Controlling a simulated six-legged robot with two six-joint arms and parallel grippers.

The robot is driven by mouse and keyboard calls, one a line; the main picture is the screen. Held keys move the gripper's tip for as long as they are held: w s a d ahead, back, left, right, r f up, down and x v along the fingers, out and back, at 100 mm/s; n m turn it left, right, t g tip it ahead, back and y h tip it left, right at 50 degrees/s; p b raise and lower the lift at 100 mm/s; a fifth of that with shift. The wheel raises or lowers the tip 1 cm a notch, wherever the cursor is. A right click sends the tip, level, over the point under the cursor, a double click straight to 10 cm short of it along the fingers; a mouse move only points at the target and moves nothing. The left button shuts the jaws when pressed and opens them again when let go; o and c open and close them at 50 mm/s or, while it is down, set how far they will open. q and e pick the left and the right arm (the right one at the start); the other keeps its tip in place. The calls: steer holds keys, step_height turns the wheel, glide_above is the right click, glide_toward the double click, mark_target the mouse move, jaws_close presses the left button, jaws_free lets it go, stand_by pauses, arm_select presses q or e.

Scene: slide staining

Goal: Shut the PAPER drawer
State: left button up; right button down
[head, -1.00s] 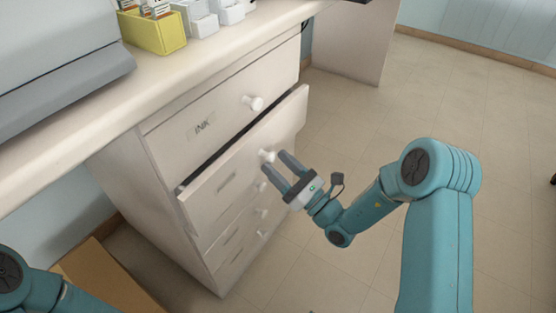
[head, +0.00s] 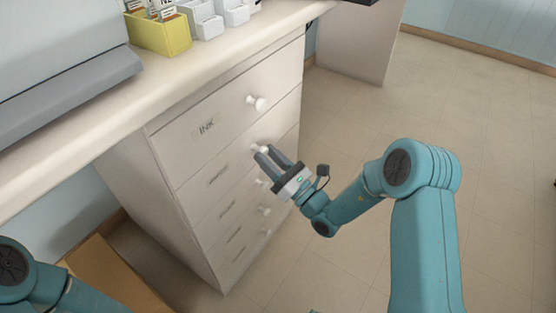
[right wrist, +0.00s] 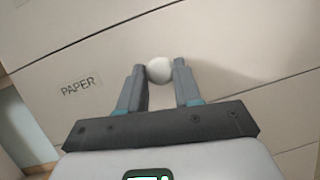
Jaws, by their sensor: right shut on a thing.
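The PAPER drawer (head: 203,182) is the second front from the top in the white cabinet and sits flush with the fronts around it. The knob's tip (head: 261,149) also shows in the head view. My left gripper is out of view; only part of my left arm shows at the lower left.
The INK drawer (head: 206,127) above is shut, with its own knob (head: 256,103). Several shut drawers lie below. The worktop (head: 95,122) carries a grey machine (head: 60,50), a yellow box (head: 165,38) and white containers (head: 204,22). The floor at right is clear.

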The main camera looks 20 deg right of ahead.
steer(key=shift+w+r, duration=0.1)
steer(key=c, duration=0.8)
jaws_free()
steer(key=shift+w+a, duration=0.1)
steer(key=p+v, duration=0.2)
steer(key=v, duration=1)
